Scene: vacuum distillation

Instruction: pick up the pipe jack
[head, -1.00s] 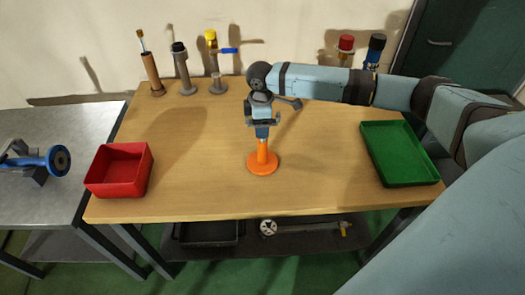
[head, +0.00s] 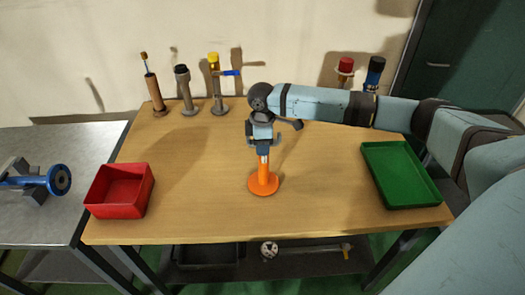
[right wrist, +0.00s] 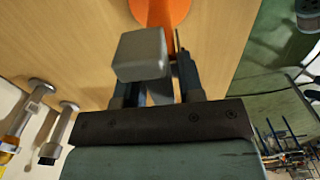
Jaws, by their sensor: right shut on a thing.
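The pipe jack (head: 263,184) appears to be the orange stand with a round flanged base and a narrow upright stem, near the middle of the wooden table. My right gripper (head: 262,148) is above the base, pointing down, shut on the upper part of the stem. The jack looks upright; I cannot tell whether its base touches the tabletop. In the right wrist view, the jack's orange base (right wrist: 160,10) shows at the top edge, partly behind a grey block near the fingers. The fingers hide the gripped part. My left gripper is not in view.
A red bin (head: 118,190) stands at the table's left and a green tray (head: 405,175) at the right. Several upright tools line the back, including a yellow-topped one (head: 216,85). A grey side table (head: 60,225) holds a blue flanged part (head: 58,180). Tabletop around the jack is clear.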

